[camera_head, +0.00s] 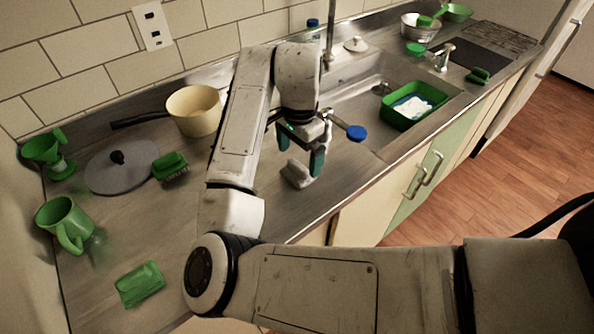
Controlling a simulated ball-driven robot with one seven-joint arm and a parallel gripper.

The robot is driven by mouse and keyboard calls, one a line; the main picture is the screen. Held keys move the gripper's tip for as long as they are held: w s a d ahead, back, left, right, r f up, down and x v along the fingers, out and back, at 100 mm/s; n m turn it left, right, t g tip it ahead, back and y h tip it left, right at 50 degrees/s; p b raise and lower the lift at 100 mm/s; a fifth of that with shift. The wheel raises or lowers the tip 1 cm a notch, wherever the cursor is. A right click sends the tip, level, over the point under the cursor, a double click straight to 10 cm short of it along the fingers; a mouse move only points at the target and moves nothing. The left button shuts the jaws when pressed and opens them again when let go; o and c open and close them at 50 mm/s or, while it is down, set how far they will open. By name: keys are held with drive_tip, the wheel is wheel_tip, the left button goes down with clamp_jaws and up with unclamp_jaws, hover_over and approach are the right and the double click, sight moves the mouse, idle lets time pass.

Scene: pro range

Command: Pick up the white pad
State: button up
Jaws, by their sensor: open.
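A small whitish pad (297,174) lies on the steel counter in front of the sink, just below my gripper. My gripper (301,152) points down with its two teal fingers spread apart and nothing visible between them. The fingertips are near the pad's upper side; I cannot tell whether they touch it or how high they are. My arm covers the counter to the left of the pad. Another white item (412,108) lies inside a green tub (384,119) in the sink.
A blue round-ended thing (356,132) is close to the right of my gripper. A cream pan (195,110), a grey lid (112,172), a green brush (171,166) and a green mug (65,223) stand to the left. The counter's front edge runs close to the pad.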

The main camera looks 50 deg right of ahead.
sight(298, 164)
drive_tip(key=shift+w+f+p, duration=0.15)
drive_tip(key=shift+f+p, duration=0.3)
drive_tip(key=shift+f, duration=2.15)
drive_tip(key=c, duration=0.9)
